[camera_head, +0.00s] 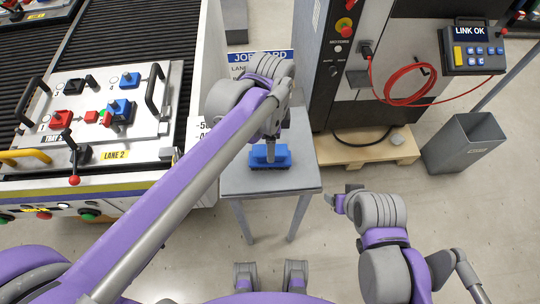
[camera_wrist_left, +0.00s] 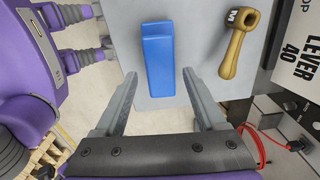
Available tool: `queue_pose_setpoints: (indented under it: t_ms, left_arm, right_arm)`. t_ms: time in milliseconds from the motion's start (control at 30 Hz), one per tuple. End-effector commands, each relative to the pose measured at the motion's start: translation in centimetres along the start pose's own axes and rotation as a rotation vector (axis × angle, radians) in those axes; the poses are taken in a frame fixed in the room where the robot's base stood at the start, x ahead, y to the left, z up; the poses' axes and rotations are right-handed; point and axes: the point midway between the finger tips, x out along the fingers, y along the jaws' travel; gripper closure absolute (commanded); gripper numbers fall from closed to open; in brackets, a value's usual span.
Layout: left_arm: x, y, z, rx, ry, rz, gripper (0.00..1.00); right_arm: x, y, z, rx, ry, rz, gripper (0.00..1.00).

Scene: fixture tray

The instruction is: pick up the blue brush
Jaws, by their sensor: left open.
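The blue brush (camera_head: 282,157) lies on a small grey table (camera_head: 232,183) with its dark underside down. Its blue top also shows in the left wrist view (camera_wrist_left: 158,52). My left gripper (camera_head: 270,150) points down over the brush, and its arm hides part of it. In the left wrist view my left gripper (camera_wrist_left: 160,77) is open, with one finger on each side of the brush's lower end. No contact is visible, and I cannot tell the height gap. My right gripper (camera_head: 341,197) is off the table to the right; its finger gap is unclear.
A brass-coloured piece with a ring end (camera_wrist_left: 232,58) lies beside the brush. A fixture tray (camera_head: 40,90) with red, blue and black parts sits on the conveyor at left. A machine cabinet (camera_head: 325,95) stands behind; a grey bin (camera_head: 462,145) is at right.

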Motion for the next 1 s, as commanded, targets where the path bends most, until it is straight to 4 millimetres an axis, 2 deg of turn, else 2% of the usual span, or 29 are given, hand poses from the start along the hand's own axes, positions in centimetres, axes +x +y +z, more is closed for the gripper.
queue_pose_setpoints:
  t_ms: [300,600,1000]
  left_arm:
    - [4.4,0.0,0.1,0.000,0.000,0.000,0.28]
    - [4.8,0.0,0.1,0.000,0.000,0.000,0.29]
    - [4.7,0.0,0.1,-0.001,0.000,0.000,1.00]
  right_arm:
    - [0.1,0.0,0.1,0.000,-0.001,0.000,0.31]
    - [0.1,0.0,0.1,0.000,-0.001,0.000,0.31]
    - [0.1,0.0,0.1,0.000,-0.001,0.000,0.31]
